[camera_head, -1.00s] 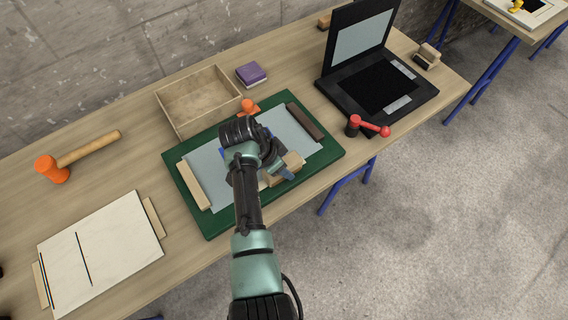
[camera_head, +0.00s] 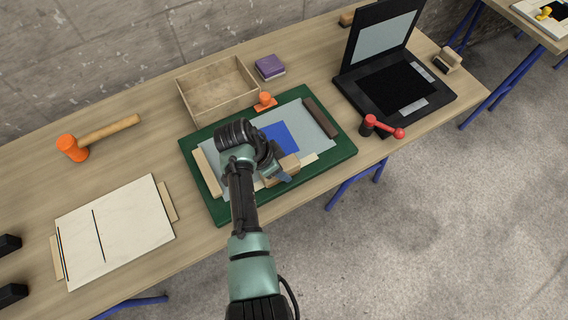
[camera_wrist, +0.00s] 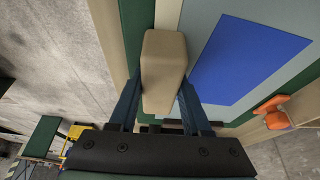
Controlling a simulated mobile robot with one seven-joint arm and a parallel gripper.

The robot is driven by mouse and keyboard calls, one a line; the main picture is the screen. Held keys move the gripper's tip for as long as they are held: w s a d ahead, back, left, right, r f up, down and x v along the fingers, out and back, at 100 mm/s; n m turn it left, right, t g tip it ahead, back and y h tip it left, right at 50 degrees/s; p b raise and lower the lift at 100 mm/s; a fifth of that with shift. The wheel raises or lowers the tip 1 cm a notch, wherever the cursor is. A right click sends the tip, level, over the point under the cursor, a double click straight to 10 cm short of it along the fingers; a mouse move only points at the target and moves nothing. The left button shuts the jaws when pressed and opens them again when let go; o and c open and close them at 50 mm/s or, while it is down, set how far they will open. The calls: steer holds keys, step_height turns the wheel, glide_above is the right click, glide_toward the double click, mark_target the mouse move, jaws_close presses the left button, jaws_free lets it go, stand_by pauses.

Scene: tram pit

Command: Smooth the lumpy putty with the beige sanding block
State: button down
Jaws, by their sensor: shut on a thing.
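My gripper (camera_head: 277,174) is shut on the beige sanding block (camera_wrist: 164,75), with one finger on each side of it. In the head view the block (camera_head: 286,166) is partly hidden by my wrist. It is over the front part of a grey sheet on a green mat (camera_head: 340,150), by a pale front strip (camera_head: 308,159). I cannot tell whether the block touches the surface below. A flat blue rectangle (camera_head: 282,138) on the sheet lies just behind the block; it also shows in the wrist view (camera_wrist: 248,60). I cannot make out lumpy putty; my arm hides part of the sheet.
An orange-handled tool (camera_head: 265,102) sits at the mat's back edge. Behind are an open wooden box (camera_head: 218,88) and a purple block (camera_head: 269,66). A black laptop-like case (camera_head: 395,85) and red-handled tool (camera_head: 382,127) stand right. An orange mallet (camera_head: 73,148) lies left.

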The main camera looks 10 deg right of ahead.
mark_target(262, 179)
steer(key=shift+s+a+f, duration=0.1)
steer(key=shift+s+a, duration=0.15)
steer(key=shift+a, duration=0.4)
steer(key=shift+s+a+f, duration=0.1)
steer(key=shift+s+a, duration=0.15)
steer(key=shift+a, duration=0.35)
steer(key=shift+s+a+r+p, duration=0.2)
steer(key=shift+a+p, duration=0.15)
steer(key=shift+a, duration=0.3)
steer(key=shift+s+a+r+p, duration=0.15)
steer(key=shift+a+p, duration=0.2)
steer(key=shift+a, duration=0.3)
steer(key=shift+s+a+f, duration=0.2)
steer(key=shift+s+a, duration=0.05)
steer(key=shift+a, duration=0.45)
step_height(262, 179, up, 7)
steer(key=p, duration=0.6)
steer(key=shift+w, duration=0.1)
